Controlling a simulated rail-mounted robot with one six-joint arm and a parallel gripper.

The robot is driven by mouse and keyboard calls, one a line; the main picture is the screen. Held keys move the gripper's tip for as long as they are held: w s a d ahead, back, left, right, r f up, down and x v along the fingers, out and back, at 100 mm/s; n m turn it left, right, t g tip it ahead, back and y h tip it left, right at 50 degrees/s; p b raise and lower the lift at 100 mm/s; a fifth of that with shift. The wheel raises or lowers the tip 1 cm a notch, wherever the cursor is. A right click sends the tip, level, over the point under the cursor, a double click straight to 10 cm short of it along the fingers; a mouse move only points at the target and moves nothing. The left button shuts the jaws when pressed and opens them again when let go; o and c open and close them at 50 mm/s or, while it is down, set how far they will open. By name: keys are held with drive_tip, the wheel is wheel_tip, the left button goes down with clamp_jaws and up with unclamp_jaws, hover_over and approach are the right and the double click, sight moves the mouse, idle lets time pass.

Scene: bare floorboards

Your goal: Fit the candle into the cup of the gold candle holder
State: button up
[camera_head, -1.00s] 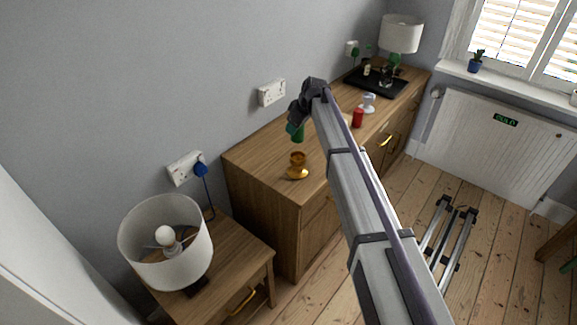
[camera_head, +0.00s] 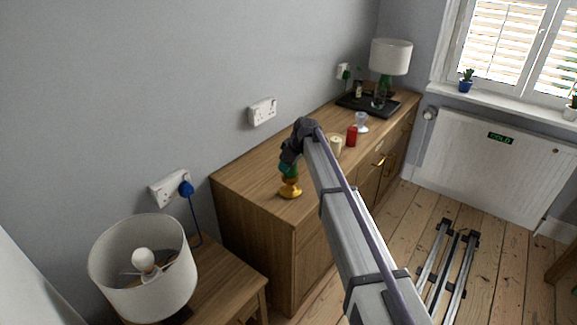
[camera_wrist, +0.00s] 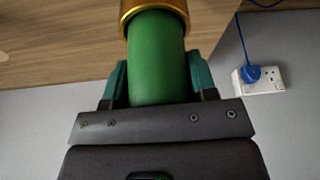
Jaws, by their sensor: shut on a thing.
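The green candle (camera_wrist: 156,60) is in my gripper (camera_wrist: 158,82), which is shut on it with one teal finger on each side. In the head view, the candle (camera_head: 289,172) hangs below the gripper, right over the gold candle holder (camera_head: 290,190), which stands upright on the wooden cabinet top. In the wrist view, the candle's far end meets the gold cup (camera_wrist: 155,6), whose rim curves around it. How deep the end sits in the cup is hidden.
On the cabinet top (camera_head: 245,175), a cream candle (camera_head: 335,145), a red candle (camera_head: 352,136) and a white cup-like piece (camera_head: 361,122) stand farther back. Beyond are a black tray (camera_head: 395,110) and a lamp (camera_head: 390,57). Another lamp (camera_head: 143,265) stands at lower left.

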drive_tip(key=o, duration=1.1)
drive_tip(key=shift+c, duration=0.2)
drive_tip(key=p+v, duration=1.1)
drive_tip(key=v, duration=0.1)
drive_tip(key=shift+r+p, duration=0.15)
drive_tip(key=shift+p, duration=0.15)
drive_tip(key=shift+s, duration=0.1)
drive_tip(key=s+d+m+h, duration=0.1)
drive_tip(key=s+d+m, duration=0.3)
drive_tip(key=s+d, duration=0.3)
drive_tip(key=s+d+f+m+g+h, duration=0.1)
drive_tip(key=s+d+m, duration=0.3)
drive_tip(key=s, duration=1.4)
drive_tip(key=s+d+m+g+h, duration=0.1)
drive_tip(key=s+d+m, duration=0.3)
drive_tip(key=s+d, duration=0.6)
drive_tip(key=s+h, duration=0.1)
drive_tip(key=s, duration=0.2)
drive_tip(key=shift+s+d+f+m, duration=0.2)
drive_tip(key=shift+s+m, duration=0.05)
drive_tip(key=shift+m, duration=0.05)
